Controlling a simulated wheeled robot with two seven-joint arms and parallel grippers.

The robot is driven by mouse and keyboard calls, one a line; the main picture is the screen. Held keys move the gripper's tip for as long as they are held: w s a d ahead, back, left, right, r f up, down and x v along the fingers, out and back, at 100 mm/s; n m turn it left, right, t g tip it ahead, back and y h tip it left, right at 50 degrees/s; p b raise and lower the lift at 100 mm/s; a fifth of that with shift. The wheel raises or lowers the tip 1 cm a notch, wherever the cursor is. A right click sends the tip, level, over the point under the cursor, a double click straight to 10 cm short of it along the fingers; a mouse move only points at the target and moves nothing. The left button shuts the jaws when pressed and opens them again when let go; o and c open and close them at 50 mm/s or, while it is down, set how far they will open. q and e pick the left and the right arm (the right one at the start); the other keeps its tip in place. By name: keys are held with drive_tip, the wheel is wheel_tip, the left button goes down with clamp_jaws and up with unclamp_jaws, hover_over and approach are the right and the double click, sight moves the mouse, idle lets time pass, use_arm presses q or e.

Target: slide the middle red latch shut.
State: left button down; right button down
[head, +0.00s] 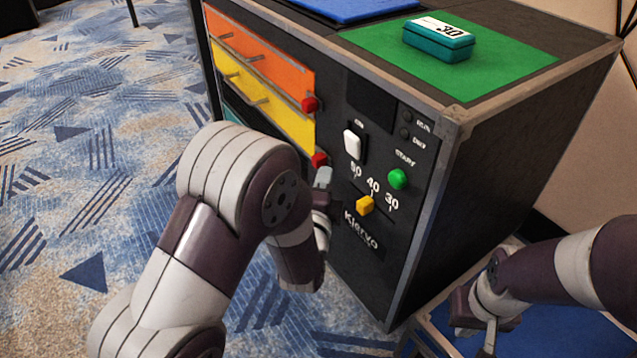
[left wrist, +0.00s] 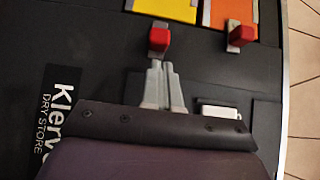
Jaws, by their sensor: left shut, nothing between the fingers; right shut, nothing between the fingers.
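The middle red latch (head: 319,160) sits on the front of the dark cabinet, at the right end of the yellow panel (head: 265,98). In the left wrist view the latch (left wrist: 158,40) is a red block just off the yellow panel's edge (left wrist: 165,8). My left gripper (head: 323,176) is shut and empty. Its fingertips (left wrist: 160,64) are right beside the latch, on the side away from the yellow panel; I cannot tell whether they touch it. My right gripper (head: 489,345) is shut and empty at the lower right, away from the cabinet front.
Another red latch (head: 309,104) is by the orange panel (head: 262,52). A white switch (head: 352,143), green button (head: 398,179) and yellow knob (head: 365,205) are to the right. A teal box (head: 438,40) lies on the green mat (head: 500,62) on top. My left arm hides the lower panel's right part.

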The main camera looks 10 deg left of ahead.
sight(318, 158)
use_arm(q)
drive_tip(key=shift+w+a, duration=0.65)
use_arm(e)
drive_tip(key=shift+f, duration=0.55)
use_arm(q)
drive_tip(key=w+a, duration=0.2)
drive_tip(key=shift+w+a+r, duration=0.1)
drive_tip(key=shift+w+a, duration=0.2)
drive_tip(key=shift+a, duration=0.05)
use_arm(e)
drive_tip(key=shift+s+r, duration=0.1)
drive_tip(key=shift+r, duration=0.3)
